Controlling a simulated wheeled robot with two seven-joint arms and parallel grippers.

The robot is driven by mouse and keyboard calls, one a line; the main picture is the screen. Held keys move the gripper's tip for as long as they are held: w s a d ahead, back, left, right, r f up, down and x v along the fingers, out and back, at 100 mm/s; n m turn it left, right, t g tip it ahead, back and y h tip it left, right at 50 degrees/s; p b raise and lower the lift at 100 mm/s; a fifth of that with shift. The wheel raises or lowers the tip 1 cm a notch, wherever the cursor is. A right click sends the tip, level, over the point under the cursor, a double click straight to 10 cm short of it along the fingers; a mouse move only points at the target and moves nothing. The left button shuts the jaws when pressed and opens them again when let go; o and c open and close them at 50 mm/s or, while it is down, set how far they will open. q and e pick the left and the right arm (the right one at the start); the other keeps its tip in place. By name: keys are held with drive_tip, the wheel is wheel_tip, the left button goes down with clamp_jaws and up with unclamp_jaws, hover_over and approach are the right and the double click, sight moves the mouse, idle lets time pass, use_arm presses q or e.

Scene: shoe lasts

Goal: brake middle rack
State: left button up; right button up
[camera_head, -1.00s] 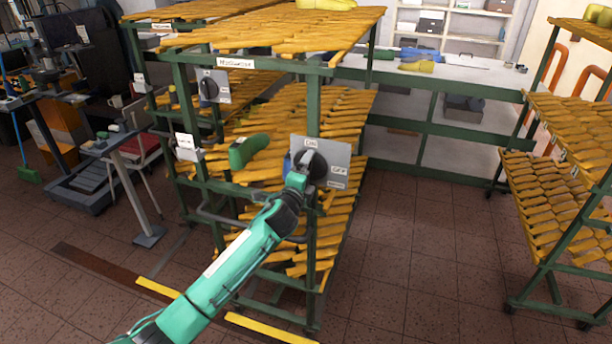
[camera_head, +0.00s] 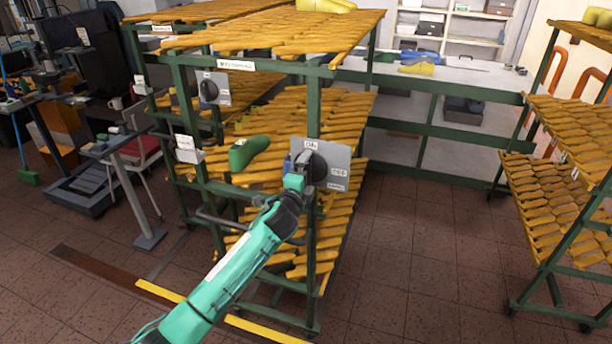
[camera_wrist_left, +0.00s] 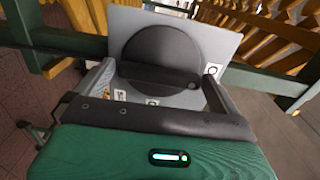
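The rack with yellow slatted shelves (camera_head: 313,105) stands in the middle of the head view. A grey plate (camera_head: 338,158) on its front post carries a black round brake knob (camera_head: 316,168) and small white labels, one reading ON. My left gripper (camera_head: 302,165) is at the knob. In the left wrist view the knob (camera_wrist_left: 160,50) fills the centre, with its raised bar handle (camera_wrist_left: 160,77) running crosswise. The spread fingers of my left gripper (camera_wrist_left: 160,82) stand at the two ends of this bar; contact is unclear. My right gripper is not in view.
A second grey plate with a knob (camera_head: 210,89) is on the rack structure further left. A green shoe last (camera_head: 247,152) lies on a shelf. Another slatted rack (camera_head: 560,180) stands at right. The floor between the racks (camera_head: 430,240) is clear.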

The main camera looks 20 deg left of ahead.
use_arm(q)
drive_tip(key=s+b, duration=0.3)
drive_tip(key=s, duration=1)
drive_tip(key=shift+s+a, duration=0.25)
drive_tip(key=shift+s, duration=0.15)
